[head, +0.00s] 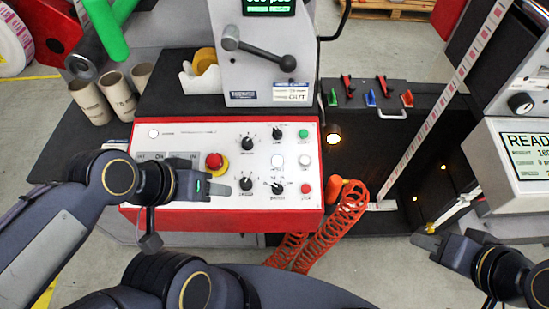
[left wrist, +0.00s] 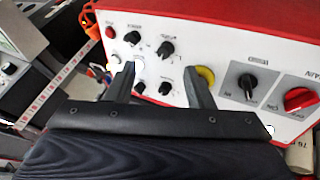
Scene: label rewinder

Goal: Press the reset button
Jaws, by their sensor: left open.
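The white control panel (head: 170,140) with a red frame stands in front of me. It carries two pale buttons, one in the middle (head: 277,160) and one at the right (head: 304,160), with labels too small to read, so I cannot tell which is reset. They also show in the left wrist view, the middle one (left wrist: 138,65) near one fingertip. My left gripper (head: 222,188) is open and empty, over the panel beside the emergency stop (head: 215,162); its spread fingers (left wrist: 158,70) show in the left wrist view. My right gripper (head: 426,242) is low at the right, away from the panel.
A green button (head: 303,134), a red button (head: 305,188) and several black knobs (head: 278,132) surround the pale buttons. An orange coiled hose (head: 345,215) hangs at the panel's right. Cardboard cores (head: 90,101) stand at the left. A display unit (head: 525,150) is at the right.

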